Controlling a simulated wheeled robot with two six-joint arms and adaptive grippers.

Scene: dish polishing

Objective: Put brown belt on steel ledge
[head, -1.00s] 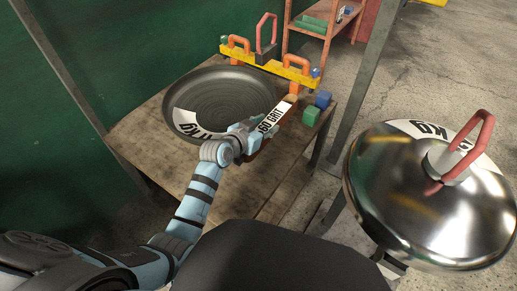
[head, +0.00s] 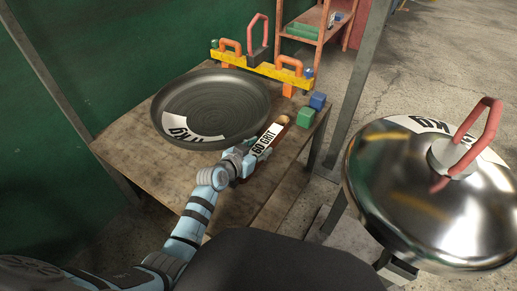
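The brown belt (head: 283,120) has a white "60 GRIT" label and slants away from me over the right part of the wooden bench. My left gripper (head: 240,160) is at its near end and appears shut on it; the fingers partly hide that end. I cannot tell whether the belt touches the bench top. I cannot pick out the steel ledge with certainty. My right gripper is not in view.
A dark pan (head: 215,98) lies left of the belt on the bench (head: 130,145). A yellow bar with orange handles (head: 262,68) stands behind. A green block (head: 306,117) and blue block (head: 318,101) sit at the right edge. A shiny dome (head: 430,200) stands right.

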